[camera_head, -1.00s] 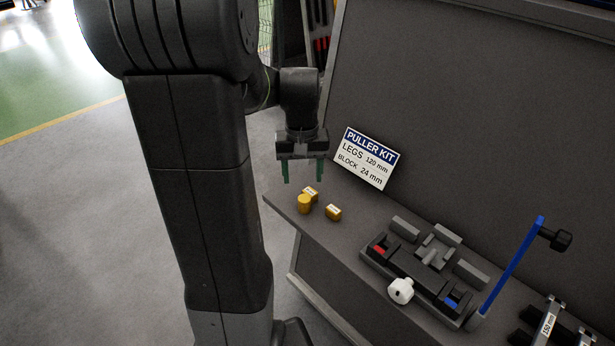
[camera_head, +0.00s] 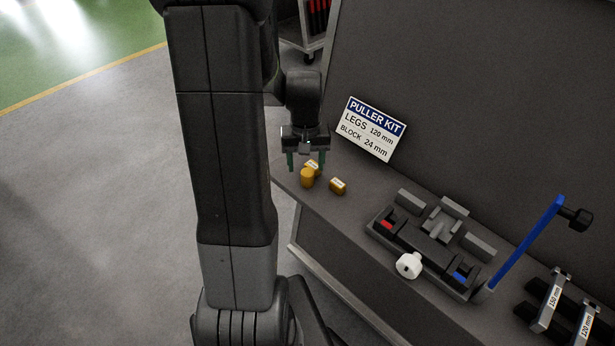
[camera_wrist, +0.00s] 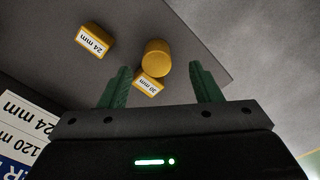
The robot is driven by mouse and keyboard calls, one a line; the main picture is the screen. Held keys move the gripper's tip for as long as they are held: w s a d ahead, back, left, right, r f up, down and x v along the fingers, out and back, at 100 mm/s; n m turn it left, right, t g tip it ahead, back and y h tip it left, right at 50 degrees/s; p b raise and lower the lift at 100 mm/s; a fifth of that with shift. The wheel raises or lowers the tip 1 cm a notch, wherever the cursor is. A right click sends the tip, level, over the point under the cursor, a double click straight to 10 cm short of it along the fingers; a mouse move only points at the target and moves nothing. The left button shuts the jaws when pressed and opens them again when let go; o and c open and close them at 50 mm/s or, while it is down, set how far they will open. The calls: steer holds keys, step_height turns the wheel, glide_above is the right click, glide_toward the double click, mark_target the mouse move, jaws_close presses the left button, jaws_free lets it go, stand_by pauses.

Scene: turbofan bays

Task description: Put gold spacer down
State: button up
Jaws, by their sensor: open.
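A plain gold cylinder (camera_head: 307,178) stands beside a labelled gold spacer (camera_head: 312,166), whose label seems to read 30 mm in the wrist view (camera_wrist: 149,84). My gripper (camera_head: 308,162) is open and empty, its green fingers apart, above or just behind the cylinder and the labelled spacer. In the wrist view these two show between the fingertips (camera_wrist: 160,78); contact cannot be told.
A PULLER KIT sign (camera_head: 371,129) leans behind the spacers. A dark fixture (camera_head: 430,244) with a white knob (camera_head: 409,265) and a blue upright bar (camera_head: 527,243) stand to the right. Labelled legs (camera_head: 549,302) lie at far right. The bench's left edge is close to the spacers.

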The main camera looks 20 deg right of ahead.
mark_target(307, 172)
steer(key=shift+s+d+f+p, duration=0.1)
steer(key=shift+f+p, duration=0.1)
steer(key=shift+f, duration=0.95)
steer(key=shift+d+f+p, duration=0.1)
steer(key=shift+f+p, duration=0.05)
steer(key=shift+f, duration=1)
jaws_close()
